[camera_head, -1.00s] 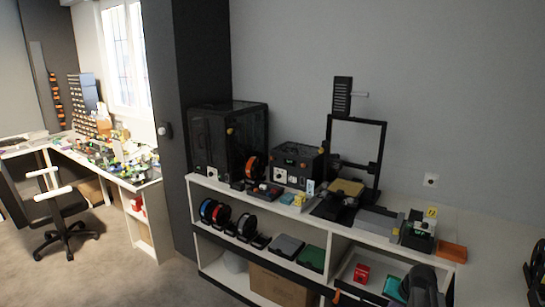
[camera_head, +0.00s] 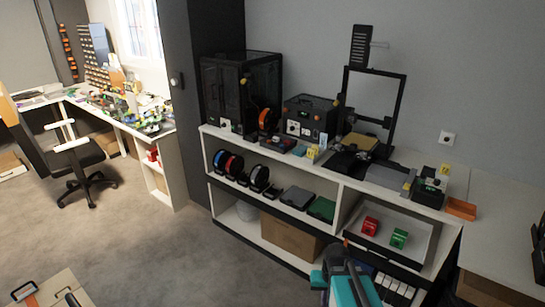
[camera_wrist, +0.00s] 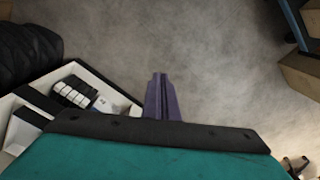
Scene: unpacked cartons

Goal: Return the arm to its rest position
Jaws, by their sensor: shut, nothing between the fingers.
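My gripper (camera_wrist: 161,98) shows in the wrist view as narrow purple fingers held together, with nothing between them. They point out over the grey carpet (camera_wrist: 205,60), beyond my teal and black wrist part. In the head view my arm (camera_head: 346,284) is at the bottom, right of centre, in front of the white shelf unit (camera_head: 335,203). The fingertips cannot be made out in that view.
A drawer-like tray with a red box (camera_head: 370,226) and a green box (camera_head: 398,239) is behind my arm. A printer (camera_head: 374,140) stands on the shelf top. Cartons (camera_head: 58,291) lie at lower left. Carpet (camera_head: 190,250) between is clear.

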